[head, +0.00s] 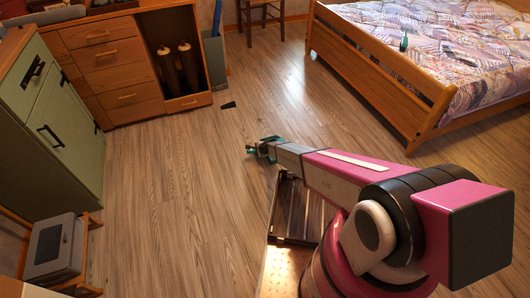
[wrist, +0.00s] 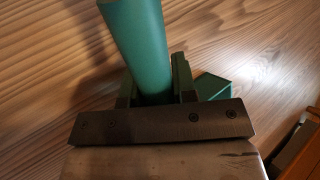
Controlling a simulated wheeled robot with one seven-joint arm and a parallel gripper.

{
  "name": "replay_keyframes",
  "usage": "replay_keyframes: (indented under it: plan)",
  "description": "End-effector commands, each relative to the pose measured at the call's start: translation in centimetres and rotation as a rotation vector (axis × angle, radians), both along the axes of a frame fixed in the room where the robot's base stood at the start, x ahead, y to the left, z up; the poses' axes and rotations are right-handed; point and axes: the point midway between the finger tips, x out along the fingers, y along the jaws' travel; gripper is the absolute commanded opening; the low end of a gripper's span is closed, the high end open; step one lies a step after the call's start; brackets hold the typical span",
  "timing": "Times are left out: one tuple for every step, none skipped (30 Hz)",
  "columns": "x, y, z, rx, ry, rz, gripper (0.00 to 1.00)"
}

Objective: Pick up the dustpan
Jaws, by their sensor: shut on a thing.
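The dustpan (wrist: 137,45) shows in the wrist view as a smooth teal-green round handle that runs up and out of the top of the picture. A green angular piece (wrist: 213,88) sits to the right of the fingers; I cannot tell how it joins the handle. My gripper (wrist: 155,85) is shut on the handle, one finger on each side of it. In the head view my gripper (head: 264,148) is at the end of the outstretched arm, over the wood floor, with small teal parts around it. Most of the dustpan is hidden or too small there.
A wooden drawer cabinet (head: 110,70) and a green cabinet (head: 58,125) stand at left. A bed (head: 390,80) stands at right. A small dark wedge (head: 228,105) lies on the floor. A grey box (head: 55,245) is at lower left. The middle floor is clear.

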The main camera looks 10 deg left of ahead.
Motion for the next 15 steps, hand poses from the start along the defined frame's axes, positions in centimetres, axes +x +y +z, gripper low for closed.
replay_keyframes:
  plan:
    - [0.0,0.0,0.1,0.000,0.000,0.000,0.02]
    - [0.0,0.0,0.2,0.000,0.000,0.000,0.02]
    - [0.0,0.0,0.3,0.000,0.000,0.000,0.02]
    - [0.0,0.0,0.4,0.000,0.000,0.000,0.02]
    - [0.0,0.0,0.6,0.001,-0.001,0.000,0.02]
    - [0.0,0.0,0.9,0.000,-0.001,0.000,0.02]
    - [-0.1,0.0,1.2,0.000,-0.001,0.000,0.02]
    - [-0.1,0.0,1.5,0.000,-0.002,0.001,0.02]
    - [-0.1,0.0,2.0,0.000,-0.002,0.001,0.02]
    - [-0.1,0.0,2.4,0.000,-0.002,0.001,0.02]
    - [-0.1,0.0,2.9,0.000,-0.003,0.001,0.02]
    - [-0.1,0.0,3.6,0.002,-0.002,0.001,0.02]
    - [-0.1,-0.1,4.1,0.001,-0.001,0.001,0.02]
    - [-0.2,-0.1,4.7,0.000,-0.002,0.001,0.02]
    - [-1.3,0.4,5.0,0.000,0.000,0.004,0.02]
